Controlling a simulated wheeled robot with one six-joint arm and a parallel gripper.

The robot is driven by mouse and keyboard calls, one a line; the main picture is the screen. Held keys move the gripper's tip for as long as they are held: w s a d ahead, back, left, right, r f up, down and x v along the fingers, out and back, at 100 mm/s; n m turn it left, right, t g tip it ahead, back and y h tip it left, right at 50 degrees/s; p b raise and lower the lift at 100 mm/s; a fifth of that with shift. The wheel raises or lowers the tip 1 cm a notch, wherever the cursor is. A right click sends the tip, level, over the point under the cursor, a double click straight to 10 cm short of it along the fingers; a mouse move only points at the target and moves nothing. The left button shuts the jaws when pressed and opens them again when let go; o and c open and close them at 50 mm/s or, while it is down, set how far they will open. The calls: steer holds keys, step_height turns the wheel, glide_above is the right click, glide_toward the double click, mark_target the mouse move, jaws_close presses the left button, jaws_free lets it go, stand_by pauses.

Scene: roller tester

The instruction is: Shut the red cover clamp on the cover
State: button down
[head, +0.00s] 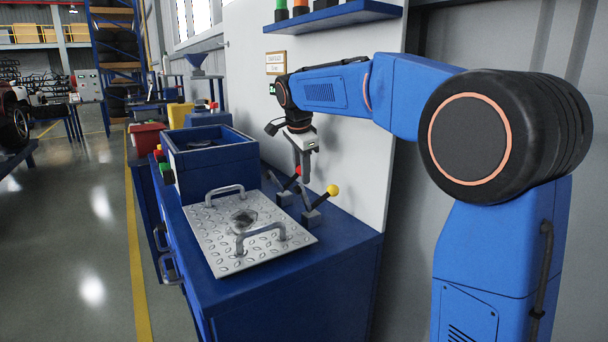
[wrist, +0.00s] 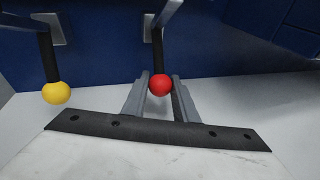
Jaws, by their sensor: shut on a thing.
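The red cover clamp shows as a black lever with a red ball knob (wrist: 160,85) in the wrist view. My gripper (wrist: 160,92) has its two grey fingers on either side of the red knob and is shut on it. In the head view my gripper (head: 304,178) reaches down to the red knob (head: 298,171) at the cover's right side. The cover (head: 230,250) is a silver tread plate with two handles, lying flat on the blue bench. A clamp with a yellow knob (head: 333,190) stands nearer; it also shows in the wrist view (wrist: 56,93).
The blue bench (head: 330,265) stands against a white wall panel (head: 350,130). A blue open box (head: 211,180) sits behind the cover. A blue shelf (head: 335,16) hangs above. The floor to the left is clear.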

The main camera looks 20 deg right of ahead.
steer(key=a+r+h, duration=0.1)
steer(key=h, duration=0.1)
steer(key=a+r+t+h, duration=0.1)
steer(key=h, duration=0.1)
steer(key=shift+s+a+r+n+t, duration=0.1)
steer(key=shift+s+a+n+t, duration=0.2)
steer(key=shift+s+a, duration=0.1)
steer(key=a+h, duration=0.1)
steer(key=a+t+h, duration=0.1)
steer(key=h, duration=0.1)
steer(key=s+a+r+t+h, duration=0.1)
steer(key=shift+a+n+h, duration=0.15)
steer(key=shift+n+h, duration=0.15)
steer(key=shift+h, duration=0.1)
steer(key=shift+s+a, duration=0.2)
steer(key=shift+a, duration=0.25)
steer(key=c, duration=1.4)
jaws_free()
steer(key=shift+c, duration=0.2)
steer(key=shift+a+r, duration=0.1)
